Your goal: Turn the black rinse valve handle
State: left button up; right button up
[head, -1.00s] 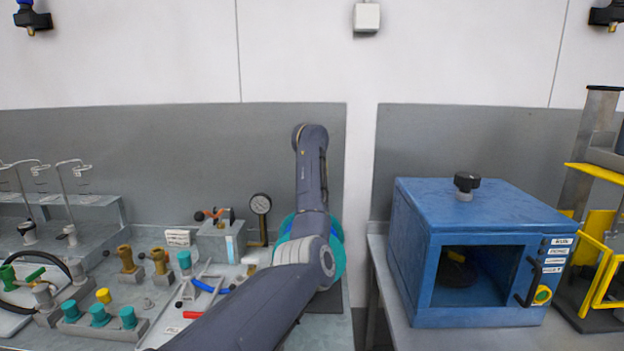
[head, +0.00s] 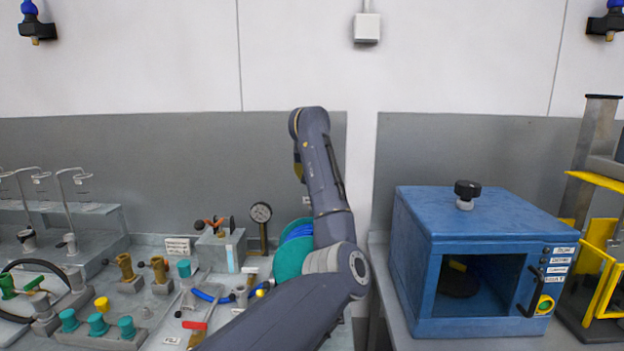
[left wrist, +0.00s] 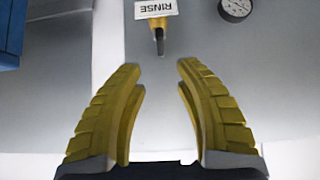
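In the left wrist view, a white RINSE label (left wrist: 155,9) sits at the top middle, beside a small yellow valve body (left wrist: 158,24). The black rinse valve handle (left wrist: 160,44) points down in that picture, beyond the gap between my fingertips and apart from them. My left gripper (left wrist: 160,75) has two yellow ribbed fingers spread wide with nothing between them. In the head view, only a bit of yellow on my left gripper (head: 299,168) shows behind my arm. I cannot make out the rinse valve there. My right gripper is not in view.
A blue cabinet (head: 485,220) with a black top knob stands right of my arm. A gauge (head: 261,212) and a teal round part (head: 292,262) are close on its left. Several brass and teal fittings crowd the left bench. Bare grey wall panel (head: 180,160) lies behind.

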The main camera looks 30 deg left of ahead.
pick_arm(q)
jog(key=shift+v, duration=0.75)
jog(key=shift+r, duration=0.1)
